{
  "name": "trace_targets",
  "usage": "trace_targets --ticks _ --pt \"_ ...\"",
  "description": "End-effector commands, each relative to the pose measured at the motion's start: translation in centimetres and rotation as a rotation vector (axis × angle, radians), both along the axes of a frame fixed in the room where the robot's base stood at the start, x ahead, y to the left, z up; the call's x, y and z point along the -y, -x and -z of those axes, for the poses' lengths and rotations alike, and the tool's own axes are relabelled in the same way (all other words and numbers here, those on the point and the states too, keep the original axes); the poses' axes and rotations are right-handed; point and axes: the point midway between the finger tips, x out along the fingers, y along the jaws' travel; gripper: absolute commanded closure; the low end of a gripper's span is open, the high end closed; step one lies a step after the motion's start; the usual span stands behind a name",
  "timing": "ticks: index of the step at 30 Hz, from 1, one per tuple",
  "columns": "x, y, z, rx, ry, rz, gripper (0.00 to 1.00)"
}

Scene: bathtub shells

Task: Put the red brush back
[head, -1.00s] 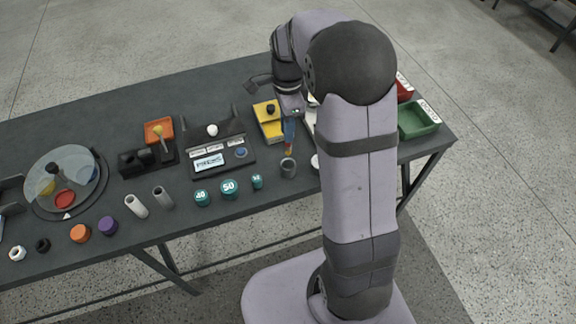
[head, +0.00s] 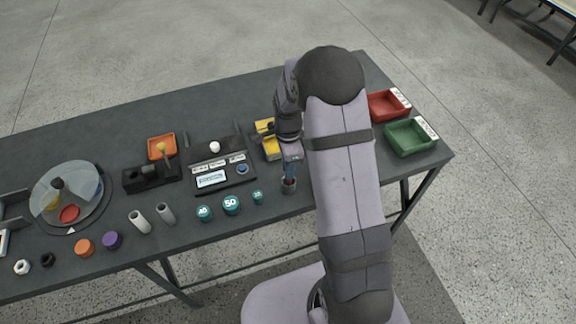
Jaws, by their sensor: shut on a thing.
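My gripper (head: 290,170) points down over the small grey cup (head: 289,187) near the front edge of the table, to the left of my arm. It is shut on the slim red brush (head: 290,180), of which only a small reddish part shows between the fingers and the cup. The brush stands about upright, with its lower end at or inside the cup's mouth. The cup's wall hides that end, so I cannot tell whether it touches the bottom.
Teal weights (head: 231,204) stand left of the cup. A black device with a display (head: 211,179) and a yellow object (head: 271,147) are behind. Red (head: 387,105) and green (head: 410,137) bins are at the right. The table's front edge is close to the cup.

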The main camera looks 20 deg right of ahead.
Motion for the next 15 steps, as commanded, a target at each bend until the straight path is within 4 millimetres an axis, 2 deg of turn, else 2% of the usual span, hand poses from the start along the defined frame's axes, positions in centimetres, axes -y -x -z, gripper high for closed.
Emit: trace_targets --ticks 13,14,15 --pt "0.0 0.01 0.64 0.0 0.0 0.0 1.0" --pt "0.0 0.01 0.65 0.0 0.0 0.0 0.82" --pt "0.0 0.01 0.57 0.0 0.0 0.0 0.72"
